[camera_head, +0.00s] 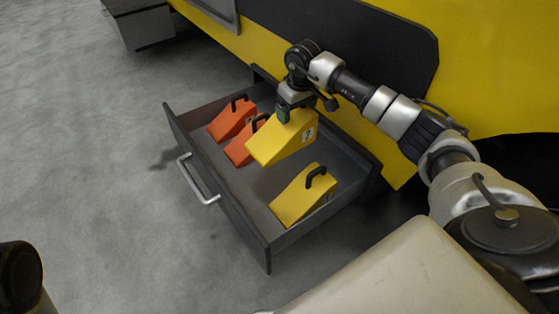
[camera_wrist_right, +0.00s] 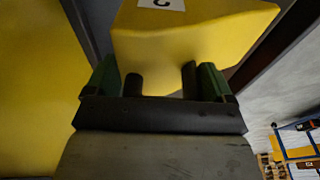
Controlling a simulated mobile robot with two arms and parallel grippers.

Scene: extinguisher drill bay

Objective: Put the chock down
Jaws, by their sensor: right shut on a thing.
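A yellow chock (camera_head: 280,139) with a white label hangs in my right gripper (camera_head: 284,113), above the open grey drawer (camera_head: 242,218). The gripper is shut on the chock's dark handle. In the right wrist view the held chock (camera_wrist_right: 190,45) fills the top middle, with the green-padded fingers (camera_wrist_right: 160,82) on either side of the handle. A second yellow chock (camera_head: 304,196) sits in the drawer at its near right. Two orange chocks (camera_head: 231,121) sit toward the drawer's left back. My left gripper is not in view.
The drawer has a pale bar handle (camera_head: 198,180) on its front left side. It sticks out from a yellow body (camera_head: 475,65) behind. Bare drawer floor shows between the orange chocks and the standing yellow one. The grey floor (camera_head: 90,150) at left is clear.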

